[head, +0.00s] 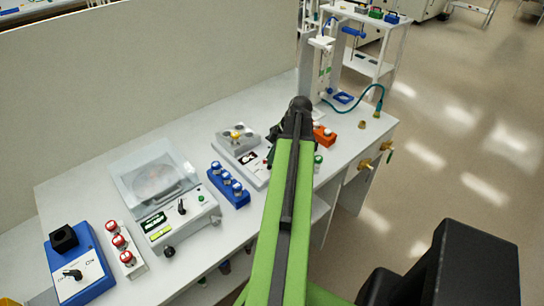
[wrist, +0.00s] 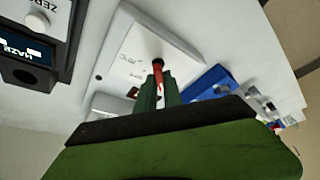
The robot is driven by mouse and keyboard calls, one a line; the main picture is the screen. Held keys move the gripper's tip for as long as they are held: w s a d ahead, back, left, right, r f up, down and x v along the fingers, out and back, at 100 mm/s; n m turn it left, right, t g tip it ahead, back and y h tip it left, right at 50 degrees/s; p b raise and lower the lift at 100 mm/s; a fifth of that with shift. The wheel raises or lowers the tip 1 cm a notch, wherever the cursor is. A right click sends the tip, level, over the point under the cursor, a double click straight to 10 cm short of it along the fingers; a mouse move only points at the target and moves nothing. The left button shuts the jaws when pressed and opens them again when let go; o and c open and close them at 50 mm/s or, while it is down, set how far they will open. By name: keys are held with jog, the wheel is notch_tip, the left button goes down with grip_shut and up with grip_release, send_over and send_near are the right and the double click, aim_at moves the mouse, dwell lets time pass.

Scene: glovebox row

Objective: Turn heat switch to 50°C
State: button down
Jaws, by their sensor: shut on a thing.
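In the wrist view, a white panel (wrist: 125,45) carries small printed marks that look like °C labels, too blurred to read as numbers. A small switch (wrist: 158,75) with a black end and a red part stands at this panel. My gripper (wrist: 159,92) has its two dark green fingers shut on the switch. The fingers hide its lower part, so I cannot tell which mark it points to. In the head view my arm covers the gripper and this switch.
In the wrist view, a device with a display (wrist: 25,50) lies left and a blue block (wrist: 212,84) right. The head view shows a balance (head: 180,210), a blue vial rack (head: 229,188), a blue switch box (head: 75,262) and an orange block (head: 323,136).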

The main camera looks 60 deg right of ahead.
jog(key=m, duration=0.1)
jog(key=m+h, duration=0.1)
jog(key=m, duration=0.2)
jog(key=shift+s+a+m+t+h, duration=0.1)
jog(key=shift+a+m+t+h, duration=0.2)
jog(key=shift+h, duration=0.1)
jog(key=shift+f, duration=0.1)
jog(key=c, duration=1.5)
grip_release()
jog(key=shift+d, duration=0.1)
jog(key=p+v, duration=1.6)
jog(key=v, duration=0.1)
jog(key=shift+s+r, duration=0.1)
jog(key=shift+r, duration=0.1)
